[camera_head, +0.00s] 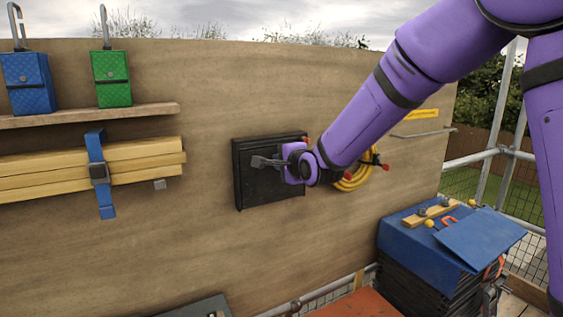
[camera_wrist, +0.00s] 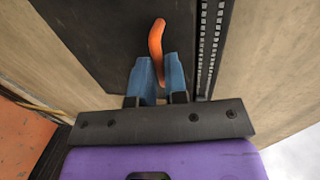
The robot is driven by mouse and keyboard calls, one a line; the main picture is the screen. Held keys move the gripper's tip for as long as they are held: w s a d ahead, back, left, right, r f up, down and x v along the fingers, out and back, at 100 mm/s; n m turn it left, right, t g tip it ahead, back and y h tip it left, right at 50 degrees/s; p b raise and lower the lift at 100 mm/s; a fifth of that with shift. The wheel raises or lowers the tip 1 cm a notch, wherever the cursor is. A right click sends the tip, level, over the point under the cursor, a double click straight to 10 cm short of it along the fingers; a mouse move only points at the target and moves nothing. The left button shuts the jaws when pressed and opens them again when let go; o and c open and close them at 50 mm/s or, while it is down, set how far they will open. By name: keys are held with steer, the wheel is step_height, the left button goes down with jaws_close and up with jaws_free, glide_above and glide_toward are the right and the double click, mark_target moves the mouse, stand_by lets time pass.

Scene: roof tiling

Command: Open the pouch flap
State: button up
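The black pouch (camera_head: 250,188) is a flat, dark rectangle on the plywood wall, and my gripper (camera_head: 270,162) is in front of it, hiding part of its face. In the wrist view, the dark pouch face (camera_wrist: 95,45) fills the middle, with a zip-like toothed strip (camera_wrist: 207,45) along its right. A curved orange pull tab (camera_wrist: 156,45) stands out there. My gripper's two blue fingers (camera_wrist: 160,75) are close together with the lower end of the tab between them, apparently pinched. The flap looks flat against the pouch; its edge is not clear.
A coiled yellow hose (camera_head: 352,180) hangs just right of the pouch, partly behind my arm. Strapped timber battens (camera_head: 50,170) and a shelf (camera_head: 90,115) with blue and green bags are at left. A blue-topped stack (camera_head: 405,235) stands at lower right.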

jaws_close()
